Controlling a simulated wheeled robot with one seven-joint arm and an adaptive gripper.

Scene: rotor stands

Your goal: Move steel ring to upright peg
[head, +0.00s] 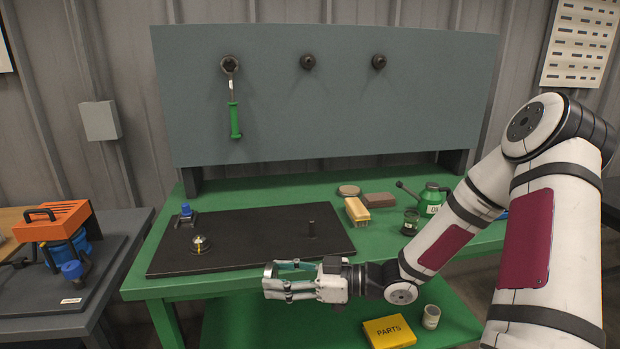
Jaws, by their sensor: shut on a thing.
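The upright peg (311,229) is a short dark post standing on the right part of a black board (265,250) on the green bench, with nothing seen around it. My gripper (273,282) is low in front of the bench's front edge, its fingers pointing left. It is shut on a small silvery piece at the fingertips, which looks like the steel ring (269,271); the fingers hide part of it. A small round steel and yellow piece (200,244) sits on the board's left part.
A blue-topped fixture (186,214) stands at the board's back left. A brush (357,210), a dark cup (410,221) and a green oil can (431,199) stand to the right. A grey back panel (320,110) rises behind, with a green-handled tool (234,120) hanging.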

